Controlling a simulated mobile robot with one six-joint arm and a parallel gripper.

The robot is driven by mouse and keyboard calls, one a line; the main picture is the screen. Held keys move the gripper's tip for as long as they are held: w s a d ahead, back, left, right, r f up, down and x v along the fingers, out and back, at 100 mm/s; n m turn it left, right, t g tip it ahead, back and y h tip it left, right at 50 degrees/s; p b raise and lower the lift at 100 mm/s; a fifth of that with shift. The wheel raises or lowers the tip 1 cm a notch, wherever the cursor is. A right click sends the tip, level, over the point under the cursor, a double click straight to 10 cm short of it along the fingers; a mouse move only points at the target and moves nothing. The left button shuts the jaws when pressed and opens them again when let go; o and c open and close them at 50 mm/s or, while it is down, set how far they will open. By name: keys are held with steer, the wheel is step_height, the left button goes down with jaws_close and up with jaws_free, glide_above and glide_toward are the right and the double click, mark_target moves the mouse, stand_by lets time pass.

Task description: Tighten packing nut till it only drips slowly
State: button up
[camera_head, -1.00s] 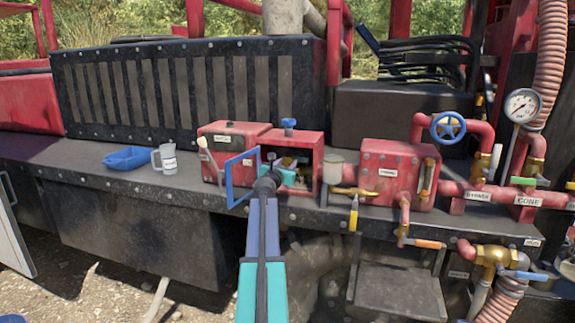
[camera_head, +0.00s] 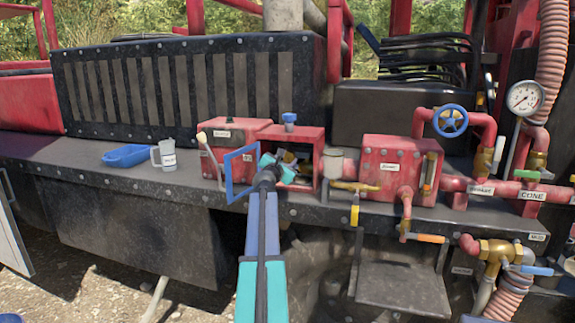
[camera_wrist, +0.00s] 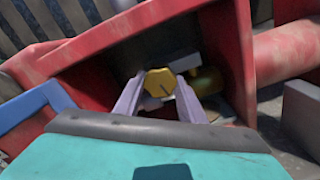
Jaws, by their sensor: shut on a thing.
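The packing nut (camera_wrist: 160,82) is a yellow, many-sided piece with a dark line on its face, inside the red housing (camera_wrist: 100,42). My gripper (camera_wrist: 158,98) has its two grey fingers on either side of the nut and is shut on it. In the head view, my gripper (camera_head: 284,172) reaches into the open red box (camera_head: 318,146), past a blue-framed door (camera_head: 230,178) swung open on its left. My own arm and wrist hide most of the nut there. I cannot make out any drip.
Box walls stand close around my gripper. A blue knob (camera_head: 289,118) tops the box. A white mug (camera_head: 165,155) and a blue tray (camera_head: 127,155) stand on the deck to the left.

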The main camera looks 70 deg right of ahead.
steer(key=shift+w+f+m+b, duration=0.1)
steer(key=shift+m+b, duration=0.95)
steer(key=shift+m, duration=0.45)
steer(key=o, duration=1)
steer(key=shift+o, duration=0.2)
steer(key=s+a+b, duration=0.1)
steer(key=a+b, duration=0.1)
steer(key=a, duration=1.2)
steer(key=shift+s, duration=0.1)
